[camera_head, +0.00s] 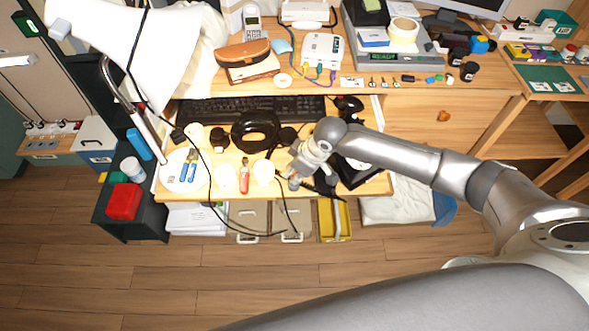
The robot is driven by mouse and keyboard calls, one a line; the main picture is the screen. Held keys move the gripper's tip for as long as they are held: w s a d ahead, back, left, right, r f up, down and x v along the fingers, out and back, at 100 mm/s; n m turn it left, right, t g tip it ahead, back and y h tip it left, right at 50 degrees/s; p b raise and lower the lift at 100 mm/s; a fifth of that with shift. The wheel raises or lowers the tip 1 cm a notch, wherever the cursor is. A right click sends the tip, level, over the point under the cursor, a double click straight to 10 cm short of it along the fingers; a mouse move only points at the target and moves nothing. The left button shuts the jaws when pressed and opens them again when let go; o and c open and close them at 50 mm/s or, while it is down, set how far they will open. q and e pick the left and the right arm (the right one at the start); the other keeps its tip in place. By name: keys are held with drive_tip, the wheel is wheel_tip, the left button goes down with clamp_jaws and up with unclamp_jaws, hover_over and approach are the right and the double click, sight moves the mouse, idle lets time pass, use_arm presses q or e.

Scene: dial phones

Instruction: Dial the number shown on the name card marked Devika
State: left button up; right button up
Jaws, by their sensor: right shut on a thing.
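My right arm reaches in from the right. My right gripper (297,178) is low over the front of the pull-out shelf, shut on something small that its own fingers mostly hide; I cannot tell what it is. Dark items lie right beside it, including a black device (357,171) partly covered by my arm. A white cordless phone (252,22) stands upright at the back of the desk. A white device (323,48) with coloured plugs, kind unclear, sits right of it. No card marked Devika can be read. My left gripper is not in view.
A black keyboard (228,109), a coiled black cable (255,132), a white plate (181,171) with blue-handled tools and a red-handled screwdriver (244,178) crowd the shelf. A large white lamp (135,40) hangs over the left.

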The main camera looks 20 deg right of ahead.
drive_tip(key=shift+f+b, duration=0.65)
drive_tip(key=shift+f, duration=0.65)
drive_tip(key=o, duration=0.8)
drive_tip(key=shift+r, duration=0.1)
drive_tip(key=v, duration=1.2)
drive_tip(key=shift+w, duration=0.1)
drive_tip(key=shift+a, duration=0.1)
